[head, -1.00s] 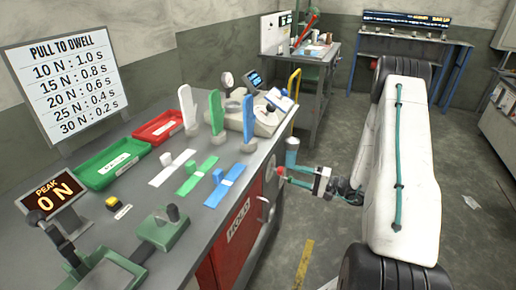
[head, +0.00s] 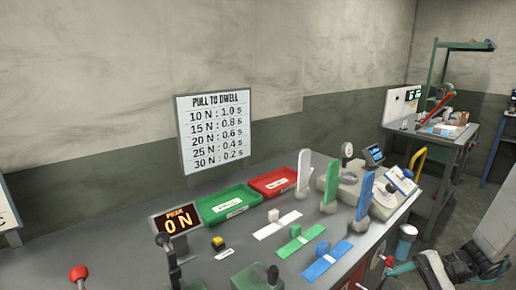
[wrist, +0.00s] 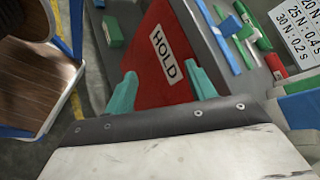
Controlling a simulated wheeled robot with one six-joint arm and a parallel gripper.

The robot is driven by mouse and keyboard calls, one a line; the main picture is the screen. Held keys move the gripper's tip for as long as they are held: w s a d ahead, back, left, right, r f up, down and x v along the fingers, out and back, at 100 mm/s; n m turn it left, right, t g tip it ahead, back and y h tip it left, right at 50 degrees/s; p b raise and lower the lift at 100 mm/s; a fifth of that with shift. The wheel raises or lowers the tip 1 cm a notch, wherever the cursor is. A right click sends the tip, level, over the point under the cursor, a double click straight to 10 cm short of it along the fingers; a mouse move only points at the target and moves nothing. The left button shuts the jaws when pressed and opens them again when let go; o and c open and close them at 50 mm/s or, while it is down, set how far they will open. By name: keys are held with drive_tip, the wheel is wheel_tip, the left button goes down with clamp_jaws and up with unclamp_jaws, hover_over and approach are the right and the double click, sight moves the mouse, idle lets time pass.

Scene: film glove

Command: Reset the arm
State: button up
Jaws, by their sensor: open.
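My gripper shows in the wrist view (wrist: 163,92) with its two teal fingers spread apart and nothing between them. Beyond the fingers is the red panel (wrist: 165,60) marked HOLD. In the head view my gripper (head: 398,266) is at the lower right, beside the front edge of the grey bench (head: 225,258), and partly hard to make out. Part of my white arm (head: 497,235) shows at the right edge.
The bench holds a green tray (head: 222,206), a red tray (head: 273,184), white, green and blue upright pieces, and a PEAK display (head: 180,221) reading 0 N. A sign (head: 214,130) stands behind. A wooden-topped piece with blue framing (wrist: 38,70) is left in the wrist view.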

drive_tip(key=s+a+r+n+h, duration=0.4)
drive_tip(key=s+r, duration=0.4)
drive_tip(key=r, duration=0.2)
drive_tip(key=s+a+r+n+h, duration=0.5)
drive_tip(key=s+r+h, duration=0.4)
drive_tip(key=r, duration=0.2)
drive_tip(key=shift+s+a+r+t, duration=0.25)
drive_tip(key=shift+a+t, duration=0.15)
drive_tip(key=shift+a, duration=0.15)
